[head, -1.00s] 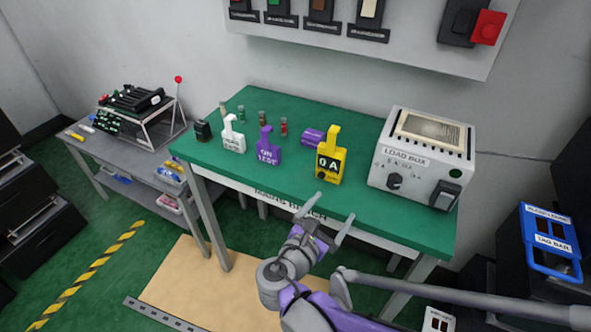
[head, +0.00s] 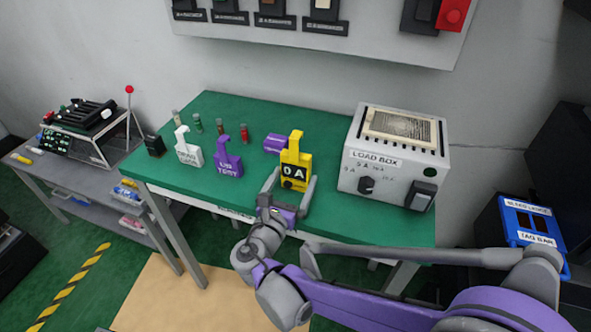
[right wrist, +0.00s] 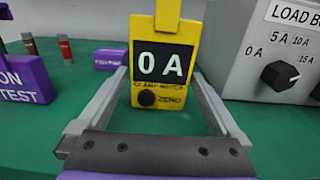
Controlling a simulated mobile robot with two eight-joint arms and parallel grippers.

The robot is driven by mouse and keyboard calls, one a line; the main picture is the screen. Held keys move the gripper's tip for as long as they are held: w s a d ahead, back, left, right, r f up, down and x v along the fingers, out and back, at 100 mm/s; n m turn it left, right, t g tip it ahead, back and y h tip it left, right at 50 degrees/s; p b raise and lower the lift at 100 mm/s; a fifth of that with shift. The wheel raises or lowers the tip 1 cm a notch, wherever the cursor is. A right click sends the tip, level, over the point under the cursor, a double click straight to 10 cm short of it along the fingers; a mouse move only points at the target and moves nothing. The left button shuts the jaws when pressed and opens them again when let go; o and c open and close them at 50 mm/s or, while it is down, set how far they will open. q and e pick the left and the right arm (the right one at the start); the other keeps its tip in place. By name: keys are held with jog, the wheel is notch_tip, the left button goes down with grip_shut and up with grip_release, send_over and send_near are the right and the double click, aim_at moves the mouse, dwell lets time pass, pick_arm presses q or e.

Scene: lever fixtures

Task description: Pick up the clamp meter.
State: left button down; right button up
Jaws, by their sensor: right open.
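The yellow clamp meter (head: 296,163) stands upright on the green bench, its black display reading "0 A" and a hook-shaped jaw on top. It also shows in the right wrist view (right wrist: 162,88), straight ahead, with a black knob below the display. My right gripper (head: 288,190) is open at the bench's front edge, with its fingers pointing at the meter. In the right wrist view, the fingers (right wrist: 160,100) lie to either side of the meter's lower body, with gaps visible on both sides. Whether the fingertips reach past its front face is hard to tell. My left gripper is not in view.
The load box (head: 393,160) stands close to the right of the meter. A purple lock-shaped block (head: 229,158) and a white one (head: 188,150) stand to the left. Several small vials stand at the back left of the green bench (head: 330,215).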

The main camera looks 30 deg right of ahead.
aim_at(300, 168)
jog(key=x, duration=0.4)
jog(key=shift+w+d, duration=0.2)
jog(key=shift+c, duration=0.2)
jog(key=c, duration=1.4)
